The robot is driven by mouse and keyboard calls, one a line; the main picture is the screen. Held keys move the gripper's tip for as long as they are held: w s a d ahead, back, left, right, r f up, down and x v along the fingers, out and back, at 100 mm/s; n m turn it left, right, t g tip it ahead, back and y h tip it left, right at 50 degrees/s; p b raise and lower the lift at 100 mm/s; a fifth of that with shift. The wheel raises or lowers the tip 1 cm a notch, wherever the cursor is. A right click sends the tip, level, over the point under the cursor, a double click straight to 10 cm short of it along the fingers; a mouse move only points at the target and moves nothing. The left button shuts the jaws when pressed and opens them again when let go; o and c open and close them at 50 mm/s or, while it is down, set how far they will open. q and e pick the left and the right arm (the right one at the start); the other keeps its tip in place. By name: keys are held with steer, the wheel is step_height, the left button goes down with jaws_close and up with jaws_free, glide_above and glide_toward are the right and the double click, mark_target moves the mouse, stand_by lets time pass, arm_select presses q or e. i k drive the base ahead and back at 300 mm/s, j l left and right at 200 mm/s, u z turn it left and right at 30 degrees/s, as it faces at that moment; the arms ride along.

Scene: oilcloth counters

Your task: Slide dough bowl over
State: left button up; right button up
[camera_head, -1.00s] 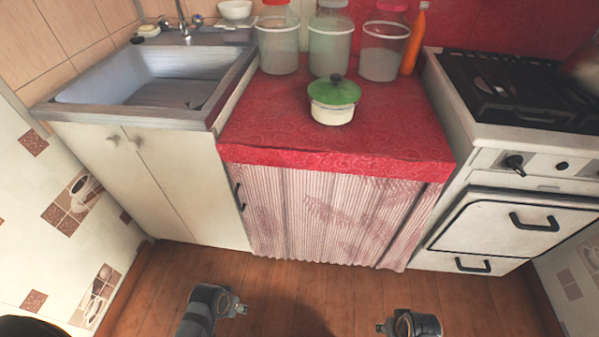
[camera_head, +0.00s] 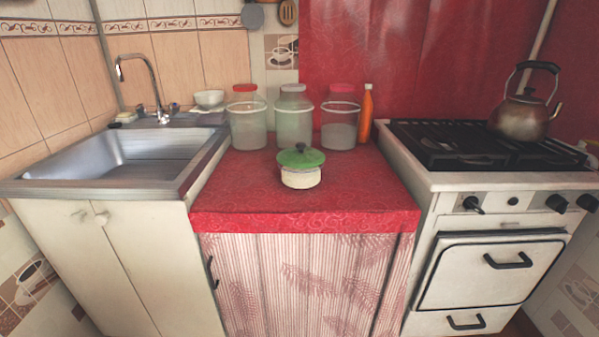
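A small cream bowl (camera_head: 301,178) with a green lid (camera_head: 300,158) and dark knob stands upright on the red oilcloth counter (camera_head: 245,190), a little right of its middle. It has bare cloth in front and on both sides. The lid covers whatever is inside the bowl. Neither of my grippers shows in the head view now, and nothing of mine touches the bowl.
Several clear jars, including a red-lidded one (camera_head: 247,120), and an orange bottle (camera_head: 366,115) stand behind the bowl. A sink (camera_head: 130,155) is on the left. A stove (camera_head: 470,180) with a kettle (camera_head: 525,117) is on the right. The counter's front is clear.

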mark_target(298, 178)
steer(key=i+j, duration=0.1)
steer(key=j, duration=1.2)
steer(key=i+j+z, duration=0.15)
steer(key=j, duration=1.15)
steer(key=k, duration=0.05)
